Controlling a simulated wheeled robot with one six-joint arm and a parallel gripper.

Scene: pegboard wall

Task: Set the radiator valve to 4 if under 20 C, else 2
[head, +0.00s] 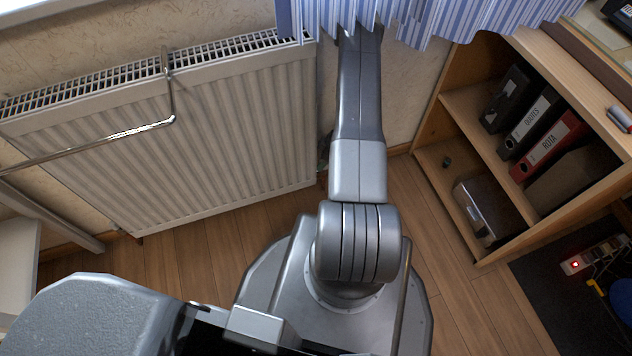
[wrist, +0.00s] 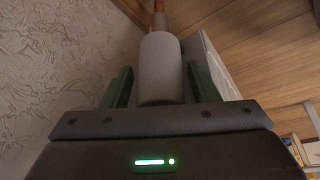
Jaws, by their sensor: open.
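The radiator (head: 190,130) is a cream ribbed panel on the wall at the left in the head view. In the wrist view a pale grey-white cylinder, apparently the radiator valve head (wrist: 161,60), stands on a coppery pipe. My gripper (wrist: 159,82) is open, with one green finger on each side of this cylinder. A narrow gap shows at the left finger; I cannot tell whether the right finger touches. No number or pointer on the valve is readable. In the head view my arm hides the gripper and valve. No thermometer is recognisable in either view.
A towel rail (head: 110,134) crosses the radiator. A striped curtain (head: 430,18) hangs over my forearm at the top. A wooden shelf unit (head: 455,100) with binders stands at the right. A red-lit power strip (head: 595,255) lies at the far right. Wooden floor (head: 470,310) is clear between.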

